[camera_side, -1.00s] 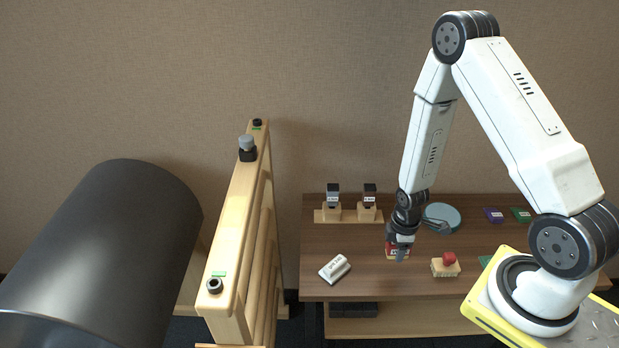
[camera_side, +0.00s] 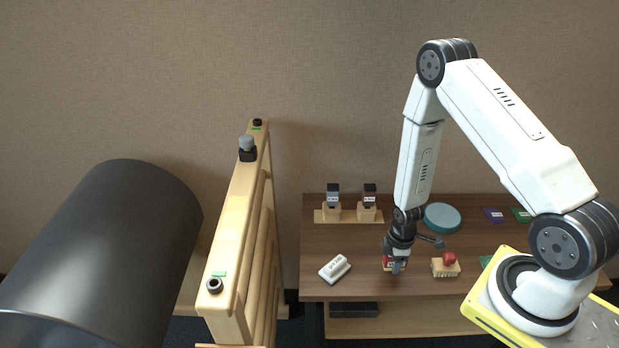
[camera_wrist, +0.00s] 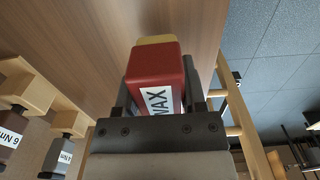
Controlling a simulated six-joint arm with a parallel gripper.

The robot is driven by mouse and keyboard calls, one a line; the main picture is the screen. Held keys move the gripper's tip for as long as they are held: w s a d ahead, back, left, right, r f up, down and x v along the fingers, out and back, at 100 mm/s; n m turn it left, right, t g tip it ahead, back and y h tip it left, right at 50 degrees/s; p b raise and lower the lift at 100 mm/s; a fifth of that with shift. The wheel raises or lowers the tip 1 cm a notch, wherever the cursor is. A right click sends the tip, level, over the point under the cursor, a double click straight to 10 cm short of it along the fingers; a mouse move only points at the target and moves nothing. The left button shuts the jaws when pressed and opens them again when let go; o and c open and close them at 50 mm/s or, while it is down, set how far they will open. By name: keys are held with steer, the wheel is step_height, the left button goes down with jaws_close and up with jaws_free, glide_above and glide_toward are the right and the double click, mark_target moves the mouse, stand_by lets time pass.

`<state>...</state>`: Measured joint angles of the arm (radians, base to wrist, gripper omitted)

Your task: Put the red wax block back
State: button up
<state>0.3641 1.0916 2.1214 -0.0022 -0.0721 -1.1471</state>
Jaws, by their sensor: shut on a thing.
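My gripper (camera_side: 396,266) is shut on the red wax block (camera_wrist: 155,75) and hangs low over the wooden table (camera_side: 325,276). In the wrist view the block sits between the two jaws, with a white label reading "WAX" on its side and a yellowish end beyond the red part. In the side view the red block (camera_side: 390,265) is mostly hidden by the jaws. I cannot tell whether it touches the table.
A white block (camera_side: 335,268) lies to the left of my gripper. A brush with a red knob (camera_side: 446,265) is close on the right. Two labelled tools (camera_side: 333,196) (camera_side: 369,196) stand in wooden holders behind. A teal round disc (camera_side: 442,217) lies behind right.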

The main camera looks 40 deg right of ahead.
steer(key=shift+f, duration=1.45)
steer(key=shift+f, duration=0.15)
steer(key=o, duration=1.1)
steer(key=shift+o, duration=0.2)
steer(key=shift+r, duration=6.2)
